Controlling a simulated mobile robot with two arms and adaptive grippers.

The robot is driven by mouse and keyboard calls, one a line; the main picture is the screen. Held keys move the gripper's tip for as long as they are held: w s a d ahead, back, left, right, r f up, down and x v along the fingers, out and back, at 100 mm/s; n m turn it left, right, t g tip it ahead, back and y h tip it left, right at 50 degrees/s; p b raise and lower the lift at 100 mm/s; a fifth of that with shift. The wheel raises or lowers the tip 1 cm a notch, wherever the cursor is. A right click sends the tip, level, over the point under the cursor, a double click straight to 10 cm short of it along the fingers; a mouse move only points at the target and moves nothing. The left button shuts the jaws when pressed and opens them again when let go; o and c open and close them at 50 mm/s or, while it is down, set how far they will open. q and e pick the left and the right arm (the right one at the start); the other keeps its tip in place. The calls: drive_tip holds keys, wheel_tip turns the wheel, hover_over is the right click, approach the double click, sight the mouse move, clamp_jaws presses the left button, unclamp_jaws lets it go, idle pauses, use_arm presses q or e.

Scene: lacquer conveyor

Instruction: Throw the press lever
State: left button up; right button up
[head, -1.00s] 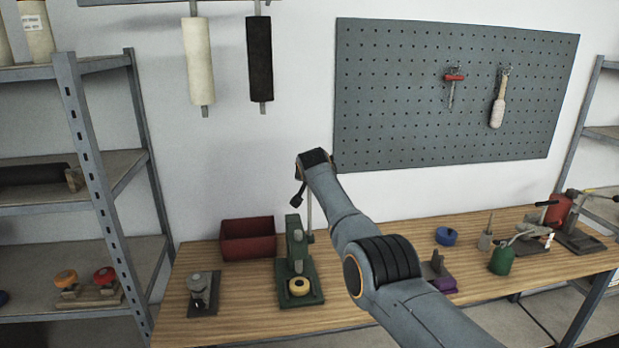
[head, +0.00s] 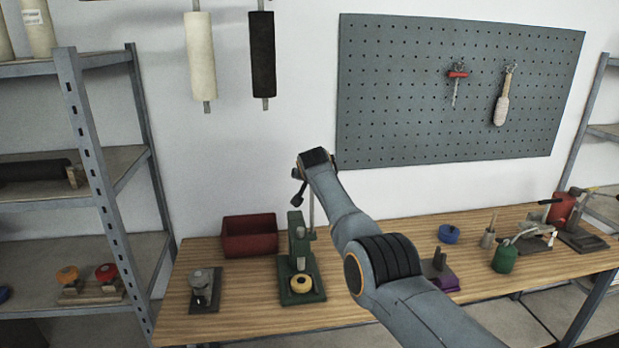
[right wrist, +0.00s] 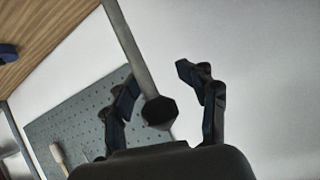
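The green press (head: 299,258) stands on the wooden bench with a yellow ring-shaped piece (head: 301,283) on its base. Its thin grey lever (head: 312,208) rises from the press and passes behind my right arm. In the right wrist view the lever (right wrist: 131,48) ends in a dark knob (right wrist: 158,112) between the spread fingers of my right gripper (right wrist: 163,92). The fingers are open, with gaps on both sides of the knob. In the head view one dark finger of my right gripper (head: 299,193) shows above the press; the rest is hidden. My left gripper is not in view.
A red bin (head: 250,236) and a small grey device (head: 204,288) stand left of the press. Right of my arm are a purple-based block (head: 440,273), blue ring (head: 449,233) and green can (head: 504,258). A pegboard (head: 420,120) hangs behind.

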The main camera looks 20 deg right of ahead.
drive_tip(key=shift+r, duration=0.15)
drive_tip(key=shift+v, duration=0.8)
drive_tip(key=v, duration=1)
drive_tip(key=shift+s, duration=0.2)
